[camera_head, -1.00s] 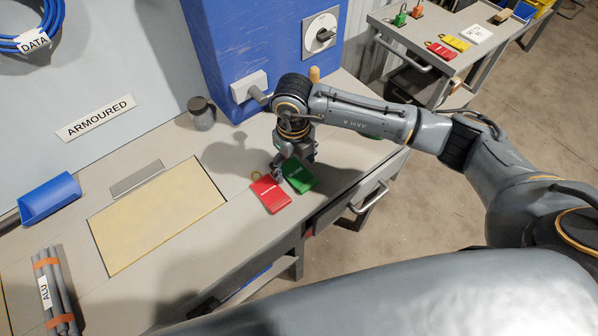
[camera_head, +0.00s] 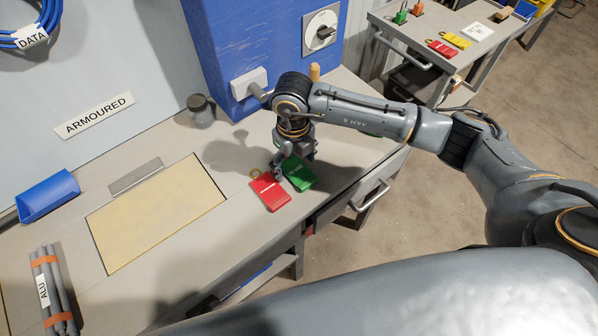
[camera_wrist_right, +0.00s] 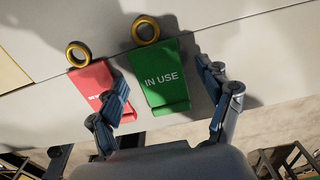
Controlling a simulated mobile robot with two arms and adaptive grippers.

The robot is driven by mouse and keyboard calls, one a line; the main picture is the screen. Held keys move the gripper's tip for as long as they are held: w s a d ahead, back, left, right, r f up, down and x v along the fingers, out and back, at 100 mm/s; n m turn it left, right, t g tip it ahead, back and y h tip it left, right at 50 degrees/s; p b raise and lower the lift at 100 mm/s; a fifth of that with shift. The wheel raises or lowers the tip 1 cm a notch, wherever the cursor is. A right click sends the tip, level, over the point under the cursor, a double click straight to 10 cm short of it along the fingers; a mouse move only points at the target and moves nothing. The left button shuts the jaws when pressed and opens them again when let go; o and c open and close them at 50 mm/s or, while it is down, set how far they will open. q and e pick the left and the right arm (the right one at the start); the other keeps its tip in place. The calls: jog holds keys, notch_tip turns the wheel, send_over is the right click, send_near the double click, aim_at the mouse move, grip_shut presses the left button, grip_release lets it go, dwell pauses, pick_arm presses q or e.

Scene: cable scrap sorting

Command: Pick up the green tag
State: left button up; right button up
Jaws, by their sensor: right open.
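The green tag (camera_head: 298,174) lies on the workbench near its front edge, next to a red tag (camera_head: 270,192). In the right wrist view the green tag (camera_wrist_right: 161,77) reads "IN USE" and has a brass ring (camera_wrist_right: 145,30) at its top. My right gripper (camera_head: 288,166) is over the tags, pointing down. In the right wrist view the open fingers of my right gripper (camera_wrist_right: 168,98) are on either side of the green tag. The left finger overlaps the red tag (camera_wrist_right: 92,88) in the picture. Whether either finger touches a tag cannot be told. My left gripper is not in view.
A blue cabinet (camera_head: 235,50) with a rotary switch stands behind the arm. A small jar (camera_head: 201,111), a yellowish mat (camera_head: 155,215), a blue scoop (camera_head: 48,196) and a bundle of grey cables (camera_head: 52,290) are to the left. Another bench (camera_head: 400,25) stands at the back right.

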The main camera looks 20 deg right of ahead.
aim_at(294, 167)
jog(key=c, duration=1)
jog(key=shift+o, duration=0.2)
jog(key=shift+r, duration=0.1)
jog(key=shift+r+p, duration=0.3)
jog(key=shift+p, duration=0.2)
notch_tip(294, 167, up, 2)
jog(key=shift+w+r+b, duration=0.1)
jog(key=shift+r+b, duration=0.05)
jog(key=shift+b, duration=0.7)
jog(key=s+a+r+b, duration=0.1)
jog(key=s+a+r, duration=0.1)
jog(key=s+r, duration=0.3)
jog(key=s+a+r+b, duration=0.1)
jog(key=s+a+r, duration=0.1)
jog(key=s+r, duration=0.3)
jog(key=s, duration=0.3)
jog(key=shift+s+a+r, duration=0.25)
jog(key=shift+a, duration=0.05)
